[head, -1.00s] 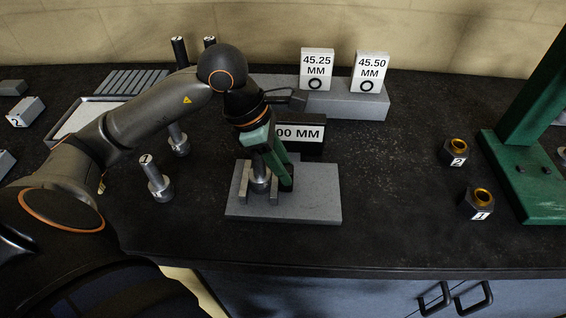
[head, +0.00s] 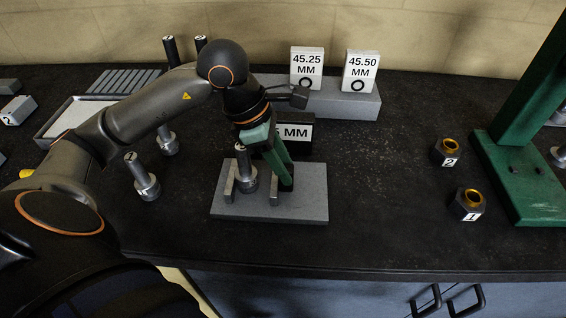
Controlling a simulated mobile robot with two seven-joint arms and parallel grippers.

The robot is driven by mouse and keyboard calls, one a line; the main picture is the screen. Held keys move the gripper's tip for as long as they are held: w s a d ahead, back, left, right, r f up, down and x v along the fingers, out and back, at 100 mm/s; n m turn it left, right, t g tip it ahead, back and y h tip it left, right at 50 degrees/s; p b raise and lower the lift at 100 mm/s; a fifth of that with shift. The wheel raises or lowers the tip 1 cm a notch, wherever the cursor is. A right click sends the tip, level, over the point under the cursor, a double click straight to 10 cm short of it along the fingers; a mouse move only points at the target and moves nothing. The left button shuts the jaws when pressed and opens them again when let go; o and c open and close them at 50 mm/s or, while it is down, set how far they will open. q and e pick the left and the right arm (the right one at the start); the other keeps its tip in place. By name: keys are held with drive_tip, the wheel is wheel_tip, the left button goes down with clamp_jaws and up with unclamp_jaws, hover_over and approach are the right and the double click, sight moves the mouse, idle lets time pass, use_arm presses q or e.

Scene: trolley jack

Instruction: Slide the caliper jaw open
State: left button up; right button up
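The caliper is a grey base plate (head: 305,205) on the bench with two upright grey jaws. The left jaw (head: 229,184) and the right jaw (head: 274,196) stand apart, with a metal pin (head: 246,172) upright between them. A dark display (head: 297,134) behind the plate reads "MM", its digits mostly hidden by my arm. My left gripper (head: 284,180) has green fingers pointing down at the right jaw, at or just behind it. The fingers overlap in this view, so I cannot tell whether they are open or shut on it. My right gripper is out of view.
Cards "45.25 MM" (head: 307,68) and "45.50 MM" (head: 361,70) stand on a grey block (head: 350,104) at the back. Metal pins (head: 146,180) and a tray (head: 52,126) are at left. Nuts (head: 466,205) and a green frame (head: 523,180) are at right.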

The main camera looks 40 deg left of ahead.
use_arm(q)
drive_tip(key=o, duration=0.5)
drive_tip(key=shift+w+d, duration=0.1)
drive_tip(key=shift+d, duration=0.1)
drive_tip(key=shift+c, duration=0.2)
drive_tip(key=v, duration=1.2)
drive_tip(key=shift+a+r, duration=0.15)
drive_tip(key=shift+r, duration=0.15)
